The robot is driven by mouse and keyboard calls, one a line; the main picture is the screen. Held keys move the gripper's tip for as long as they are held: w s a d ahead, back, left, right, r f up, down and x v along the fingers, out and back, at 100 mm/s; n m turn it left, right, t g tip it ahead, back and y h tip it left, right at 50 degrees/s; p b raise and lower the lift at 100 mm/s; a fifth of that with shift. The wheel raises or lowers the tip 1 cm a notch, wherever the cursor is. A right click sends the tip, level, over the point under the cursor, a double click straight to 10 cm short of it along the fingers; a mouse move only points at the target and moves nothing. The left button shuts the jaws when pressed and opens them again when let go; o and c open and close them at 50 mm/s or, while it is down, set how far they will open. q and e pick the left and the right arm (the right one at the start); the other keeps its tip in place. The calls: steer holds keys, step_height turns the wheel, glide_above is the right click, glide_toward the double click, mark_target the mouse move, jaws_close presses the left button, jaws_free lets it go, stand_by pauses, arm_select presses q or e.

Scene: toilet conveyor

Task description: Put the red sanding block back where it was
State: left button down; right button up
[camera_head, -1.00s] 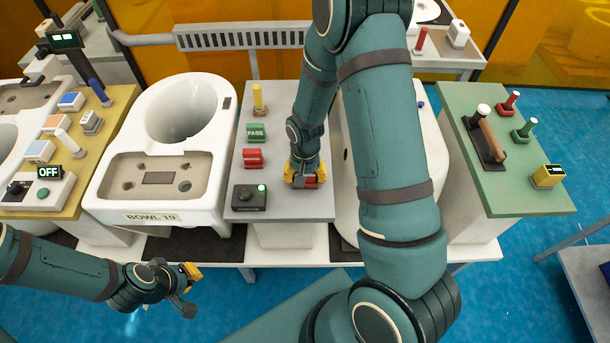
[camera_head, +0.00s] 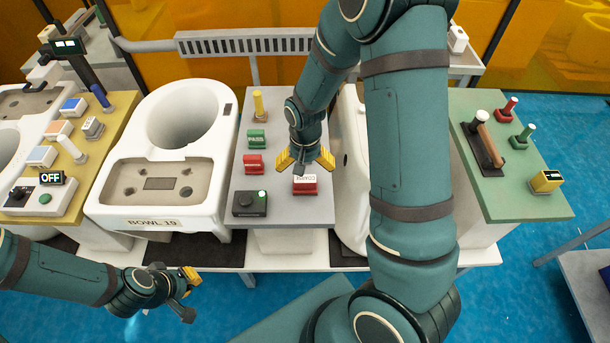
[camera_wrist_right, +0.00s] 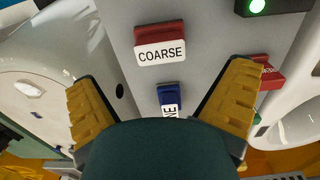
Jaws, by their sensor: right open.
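The red sanding block (camera_head: 305,186), with a white label reading COARSE, sits on the grey bench top (camera_head: 285,212) near its front right. It also shows in the right wrist view (camera_wrist_right: 161,49). My right gripper (camera_head: 305,160) is open and empty, just behind and above the block, its yellow fingers spread apart. In the right wrist view a blue block (camera_wrist_right: 170,97) with a partly hidden label lies between the fingers' lines of sight; my gripper hides it in the head view. My left gripper (camera_head: 188,291) is open and empty at the lower left, in front of the benches.
On the grey bench stand a green PASS block (camera_head: 257,139), another red block (camera_head: 253,164), a yellow-handled tool (camera_head: 259,106) and a dark control box (camera_head: 250,203) with a green light. Toilet bowls flank the bench, one marked BOWL 19 (camera_head: 122,210). A green bench (camera_head: 518,192) is at right.

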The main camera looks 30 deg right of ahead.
mark_target(305, 179)
arm_select(q)
steer(key=shift+r, duration=0.35)
arm_select(e)
steer(key=shift+r, duration=2.4)
